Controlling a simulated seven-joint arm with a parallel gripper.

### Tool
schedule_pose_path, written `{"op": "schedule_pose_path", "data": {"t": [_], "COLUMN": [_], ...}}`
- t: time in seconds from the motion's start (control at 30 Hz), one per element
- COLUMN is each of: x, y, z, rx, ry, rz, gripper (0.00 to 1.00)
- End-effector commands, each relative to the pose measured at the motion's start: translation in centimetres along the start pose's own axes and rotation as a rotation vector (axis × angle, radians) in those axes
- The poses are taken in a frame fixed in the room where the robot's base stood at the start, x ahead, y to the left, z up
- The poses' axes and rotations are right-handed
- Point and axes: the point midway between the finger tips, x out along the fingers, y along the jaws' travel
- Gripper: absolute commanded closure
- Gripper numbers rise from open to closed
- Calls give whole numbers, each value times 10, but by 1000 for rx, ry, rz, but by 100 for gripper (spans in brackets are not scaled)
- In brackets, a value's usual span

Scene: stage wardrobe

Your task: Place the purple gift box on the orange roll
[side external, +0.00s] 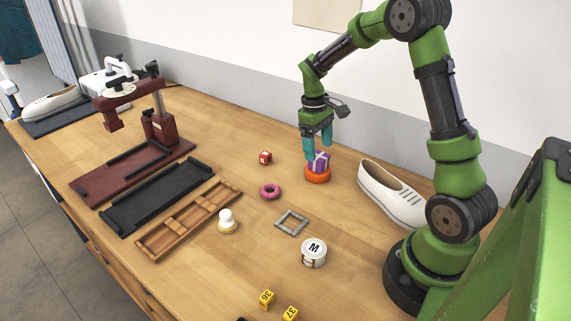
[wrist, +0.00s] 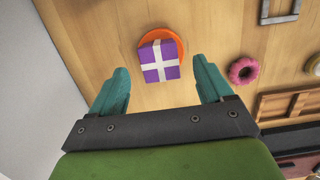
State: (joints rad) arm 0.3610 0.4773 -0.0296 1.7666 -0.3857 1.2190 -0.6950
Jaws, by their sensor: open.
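The purple gift box (side external: 321,159) with a white ribbon rests on top of the orange roll (side external: 318,176) on the table. In the wrist view the purple gift box (wrist: 160,62) covers most of the orange roll (wrist: 159,33), whose rim shows along the far side. My gripper (side external: 317,150) is just above the box in the side view. In the wrist view its teal fingers (wrist: 163,80) are spread wide, with clear gaps on both sides of the box. My gripper is open and holds nothing.
A white shoe (side external: 391,195) lies right of the roll. A red die (side external: 265,158), pink ring (side external: 270,191), grey square frame (side external: 292,221) and white round tin (side external: 314,253) are nearby. A wooden tray (side external: 190,222) and dark red press (side external: 135,170) stand left. The wall is behind.

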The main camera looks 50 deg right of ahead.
Motion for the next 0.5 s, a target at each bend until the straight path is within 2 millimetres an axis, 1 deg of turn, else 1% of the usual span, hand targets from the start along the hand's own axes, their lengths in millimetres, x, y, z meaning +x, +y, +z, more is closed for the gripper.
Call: {"op": "schedule_pose_path", "data": {"t": [0.03, 0.2, 0.3, 0.5], "x": [-13, -49, -64, -82], "y": [0, 0, 0, -3], "z": [-1, -1, -1, 1], "rx": [0, 0, 0, 1], "ry": [6, 5, 3, 12], "rz": [2, 2, 1, 2], "gripper": [21, 21, 21, 21]}}
